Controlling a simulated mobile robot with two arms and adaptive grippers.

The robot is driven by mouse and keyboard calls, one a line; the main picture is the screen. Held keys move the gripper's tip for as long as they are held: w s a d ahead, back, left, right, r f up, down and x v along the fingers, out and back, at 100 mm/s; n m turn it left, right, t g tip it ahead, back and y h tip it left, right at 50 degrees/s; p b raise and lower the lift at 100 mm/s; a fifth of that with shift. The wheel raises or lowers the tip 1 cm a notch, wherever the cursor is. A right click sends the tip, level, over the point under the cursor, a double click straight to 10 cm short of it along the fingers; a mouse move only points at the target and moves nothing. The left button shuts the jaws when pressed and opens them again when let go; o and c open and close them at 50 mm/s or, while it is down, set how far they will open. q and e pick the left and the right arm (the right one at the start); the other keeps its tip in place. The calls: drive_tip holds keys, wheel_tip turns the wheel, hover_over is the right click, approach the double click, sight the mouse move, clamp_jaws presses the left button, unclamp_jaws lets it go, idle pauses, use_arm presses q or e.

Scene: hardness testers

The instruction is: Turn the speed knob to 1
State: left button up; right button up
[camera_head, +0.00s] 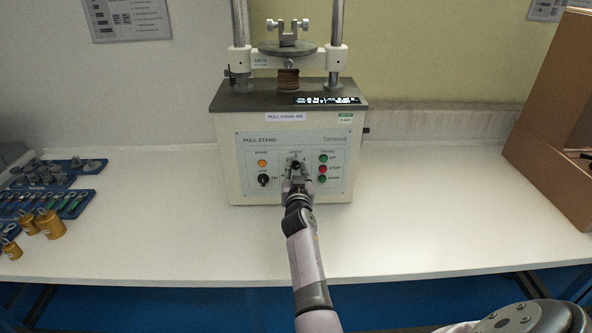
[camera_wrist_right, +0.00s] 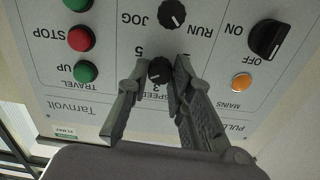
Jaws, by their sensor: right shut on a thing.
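The pull stand (camera_head: 287,142) stands on the bench with its control panel facing me. The speed knob (camera_wrist_right: 160,70) is small, black and ridged, and shows upside down in the wrist view below the run/jog knob (camera_wrist_right: 172,14). Digits 5 and 3 are readable beside it; its pointer setting I cannot tell. My right gripper (camera_head: 296,174) is at the panel, its two fingers shut on the speed knob from either side. In the head view the gripper and arm hide much of the panel's middle. My left gripper is not in view.
The black mains switch (camera_head: 263,180) and orange lamp (camera_head: 262,163) are left of the knob. Green and red travel buttons (camera_head: 323,169) are close on the right. Blue trays of fittings (camera_head: 58,174) and brass weights (camera_head: 50,224) lie left; a brown box (camera_head: 560,120) stands right.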

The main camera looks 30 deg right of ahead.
clamp_jaws()
